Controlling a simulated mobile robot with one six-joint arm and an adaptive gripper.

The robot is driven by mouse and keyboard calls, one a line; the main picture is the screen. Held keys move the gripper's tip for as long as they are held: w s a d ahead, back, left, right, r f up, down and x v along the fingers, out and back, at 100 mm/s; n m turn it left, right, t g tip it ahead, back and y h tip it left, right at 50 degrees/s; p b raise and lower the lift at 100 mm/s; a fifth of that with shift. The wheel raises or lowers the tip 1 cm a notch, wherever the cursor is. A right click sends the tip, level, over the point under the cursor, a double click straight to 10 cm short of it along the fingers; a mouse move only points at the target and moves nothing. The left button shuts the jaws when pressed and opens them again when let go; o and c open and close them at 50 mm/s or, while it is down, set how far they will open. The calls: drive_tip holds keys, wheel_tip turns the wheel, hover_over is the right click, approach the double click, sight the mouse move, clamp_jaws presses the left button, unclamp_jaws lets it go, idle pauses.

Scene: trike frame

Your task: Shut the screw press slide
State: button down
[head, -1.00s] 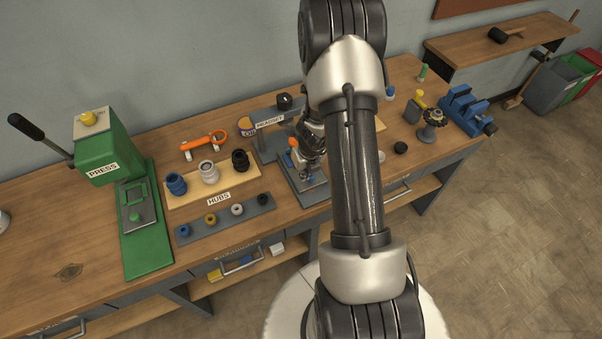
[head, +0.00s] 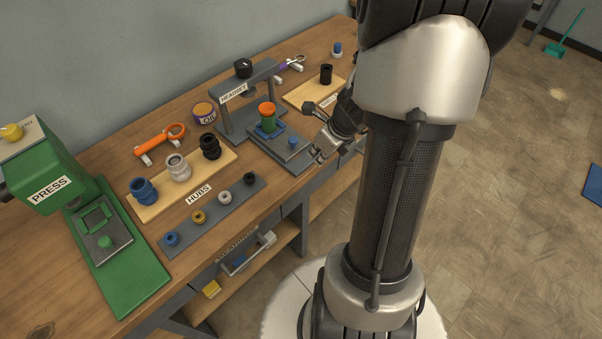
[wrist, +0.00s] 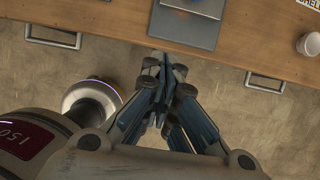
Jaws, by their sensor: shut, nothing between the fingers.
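The screw press (head: 248,95) is the grey frame labelled HEADSET, with a black knob (head: 243,68) on top. Its grey slide (head: 280,152) is out toward the table's front edge, with a blue knob (head: 292,143) near its front. A green part with an orange top (head: 267,108) stands upright in a blue holder on the slide, in front of the frame. My gripper (head: 318,156) is shut and empty just off the slide's front right corner. In the wrist view, my gripper's fingers (wrist: 165,78) meet below the front edge of the slide (wrist: 185,30), apart from it in the picture.
A green press (head: 45,185) stands at the left. A wooden hub tray (head: 160,200) and a grey strip with small rings (head: 215,213) lie left of the slide. A wooden board with a black cylinder (head: 326,74) is behind my gripper. Floor is clear in front.

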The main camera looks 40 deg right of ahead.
sight(273, 144)
drive_tip(key=b+x, duration=0.6)
drive_tip(key=x, duration=0.4)
drive_tip(key=shift+s+d+f, duration=0.1)
drive_tip(key=shift+d+f, duration=0.05)
drive_tip(key=shift+f, duration=0.05)
drive_tip(key=w, duration=0.2)
drive_tip(key=shift+w+r, duration=0.25)
drive_tip(key=shift+w, duration=0.05)
drive_tip(key=shift+w+p, duration=0.3)
drive_tip(key=shift+w, duration=0.45)
drive_tip(key=w+p, duration=0.2)
drive_tip(key=w, duration=0.1)
drive_tip(key=w+p, duration=0.3)
drive_tip(key=w+a+p, duration=0.1)
drive_tip(key=w+p, duration=0.1)
drive_tip(key=w, duration=0.2)
drive_tip(key=shift+w+r+p, duration=0.1)
drive_tip(key=shift+p, duration=0.3)
drive_tip(key=shift+w+a, duration=0.1)
drive_tip(key=shift+w, duration=0.2)
drive_tip(key=shift+s, duration=0.2)
